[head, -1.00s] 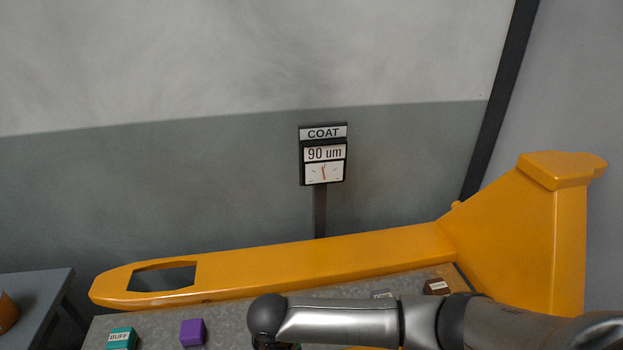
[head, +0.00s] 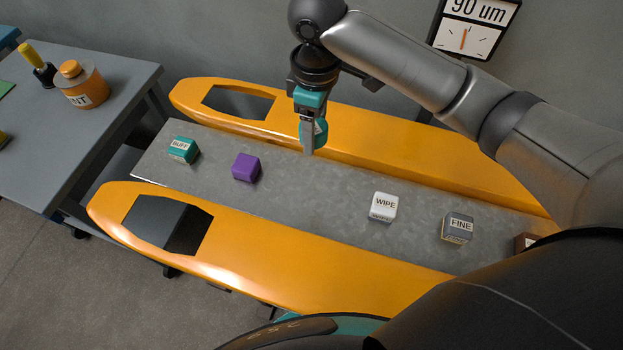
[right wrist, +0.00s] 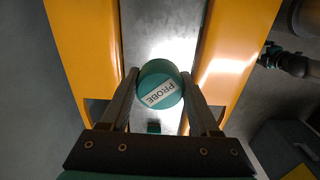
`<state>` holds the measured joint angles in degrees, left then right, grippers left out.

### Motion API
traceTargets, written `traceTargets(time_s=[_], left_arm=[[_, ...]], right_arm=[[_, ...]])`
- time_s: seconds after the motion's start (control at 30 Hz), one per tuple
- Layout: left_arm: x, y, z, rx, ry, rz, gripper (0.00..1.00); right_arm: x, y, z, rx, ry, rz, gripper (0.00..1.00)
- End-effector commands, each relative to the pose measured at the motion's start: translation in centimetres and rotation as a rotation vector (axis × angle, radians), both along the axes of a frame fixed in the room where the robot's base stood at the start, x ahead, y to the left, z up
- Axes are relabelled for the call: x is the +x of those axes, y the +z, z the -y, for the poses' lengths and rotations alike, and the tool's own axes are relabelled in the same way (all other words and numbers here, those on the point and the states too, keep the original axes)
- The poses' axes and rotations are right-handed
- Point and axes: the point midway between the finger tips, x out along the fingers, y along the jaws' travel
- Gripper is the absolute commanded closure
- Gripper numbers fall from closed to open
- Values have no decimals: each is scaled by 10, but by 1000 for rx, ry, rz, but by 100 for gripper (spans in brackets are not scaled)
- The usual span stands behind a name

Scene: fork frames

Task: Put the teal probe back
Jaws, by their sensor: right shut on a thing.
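The teal probe (head: 320,133) is a short round piece held in my right gripper (head: 309,140), above the grey table between the orange forks. In the right wrist view the teal probe (right wrist: 153,76) shows its round face with a white PROBE label. The fingers of my right gripper (right wrist: 160,92) are shut on its two sides. The gauge (head: 470,28) reads 90 um and stands behind my right arm at the upper right, cut off by the frame's top. My left gripper is not in view.
On the grey table (head: 310,200) stand a teal BUFF block (head: 183,150), a purple block (head: 246,167), a white WIPE block (head: 383,206), a grey FINE block (head: 458,228) and a brown block (head: 524,243). Orange forks (head: 270,250) flank it. A side table (head: 120,80) holds an orange can (head: 82,86).

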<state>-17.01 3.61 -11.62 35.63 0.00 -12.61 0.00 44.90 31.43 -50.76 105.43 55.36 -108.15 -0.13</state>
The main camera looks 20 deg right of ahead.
Motion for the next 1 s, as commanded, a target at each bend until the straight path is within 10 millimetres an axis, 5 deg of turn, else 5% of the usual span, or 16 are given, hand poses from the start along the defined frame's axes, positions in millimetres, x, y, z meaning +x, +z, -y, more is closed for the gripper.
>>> traceTargets(time_s=[0.17,0.6,1.0], left_arm=[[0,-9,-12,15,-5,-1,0],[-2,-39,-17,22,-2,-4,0],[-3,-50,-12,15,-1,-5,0]], right_arm=[[-1,-25,1,-2,21,-5,82],[-1,-138,1,-2,18,-2,82],[-1,-177,0,-2,19,-1,82]])
